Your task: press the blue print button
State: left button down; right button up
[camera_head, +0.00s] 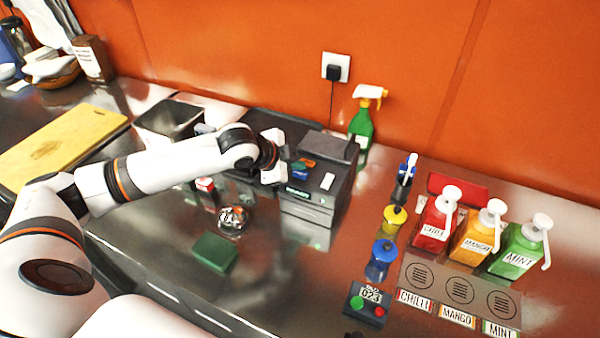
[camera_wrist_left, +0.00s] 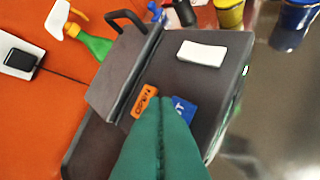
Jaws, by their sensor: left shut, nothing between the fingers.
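The dark grey printer (camera_head: 308,208) stands on the steel counter near the orange wall. The blue print button (camera_wrist_left: 184,110) is on its top, beside an orange button marked OPEN (camera_wrist_left: 145,101). My left gripper (camera_wrist_left: 163,101) is shut and empty, its teal fingers over the printer top. In the left wrist view the fingertips overlap the left part of the blue button and hide some of its label. I cannot tell whether they touch it. My right gripper is not in view.
A green spray bottle (camera_head: 361,124) stands behind the printer by a wall socket (camera_head: 336,66). Red, orange and green pump bottles stand at the right. A metal bin (camera_head: 168,119) and cutting board (camera_head: 58,146) are at the left. A green block (camera_head: 214,253) lies in front.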

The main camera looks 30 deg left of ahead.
pick_arm(q)
jog(key=shift+f, duration=0.1)
jog(key=shift+f, duration=0.25)
jog(key=shift+f, duration=0.45)
dwell(0.9)
jog(key=shift+p, duration=0.3)
jog(key=shift+r+p, duration=0.85)
jog(key=shift+p, duration=0.15)
notch_tip(320, 180, up, 5)
jog(key=p, duration=0.5)
jog(key=shift+p, duration=0.3)
